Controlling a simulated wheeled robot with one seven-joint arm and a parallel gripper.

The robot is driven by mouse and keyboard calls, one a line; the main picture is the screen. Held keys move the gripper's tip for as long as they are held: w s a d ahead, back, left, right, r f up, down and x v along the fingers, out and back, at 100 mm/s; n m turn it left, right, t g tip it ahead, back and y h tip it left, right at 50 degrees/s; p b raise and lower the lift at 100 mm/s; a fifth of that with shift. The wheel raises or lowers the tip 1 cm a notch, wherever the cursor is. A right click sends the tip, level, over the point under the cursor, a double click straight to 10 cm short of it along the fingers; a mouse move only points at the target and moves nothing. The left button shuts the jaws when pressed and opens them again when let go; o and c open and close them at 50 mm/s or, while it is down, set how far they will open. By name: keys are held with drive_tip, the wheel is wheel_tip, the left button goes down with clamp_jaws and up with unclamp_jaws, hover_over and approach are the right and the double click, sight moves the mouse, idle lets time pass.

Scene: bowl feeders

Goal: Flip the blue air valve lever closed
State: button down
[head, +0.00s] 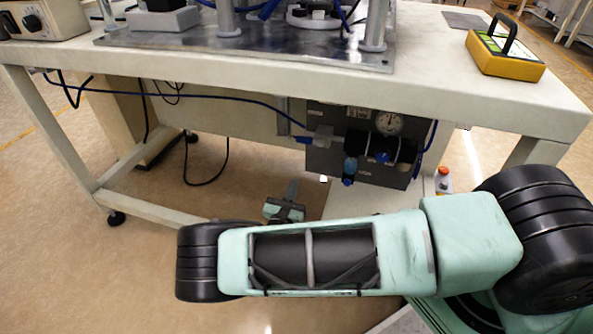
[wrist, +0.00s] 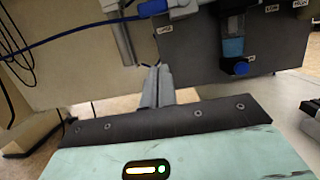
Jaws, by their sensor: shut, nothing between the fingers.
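The grey air panel (head: 330,165) is mounted under the table's front edge. The blue valve lever (head: 303,139) sticks out at the panel's upper left, beside a small silver fitting. In the wrist view a blue piece that looks like the lever (wrist: 152,8) shows at the top edge, partly cut off. My gripper (head: 292,182) is shut and empty, pointing up, below and slightly left of the lever and apart from it in the picture. In the wrist view my gripper (wrist: 158,70) shows its closed fingers in front of the panel's left edge.
The panel bears a round gauge (head: 389,123) and blue knobs, one at its lower middle (wrist: 240,68). A blue hose (head: 215,93) runs left under the tabletop (head: 440,70). A red-topped button box (head: 443,180) stands right of the panel. Open floor lies left of my gripper.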

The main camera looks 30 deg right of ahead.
sight(310, 141)
drive_tip(key=w+d+r+b, duration=0.3)
drive_tip(key=w+d+r, duration=0.3)
drive_tip(key=shift+d, duration=0.15)
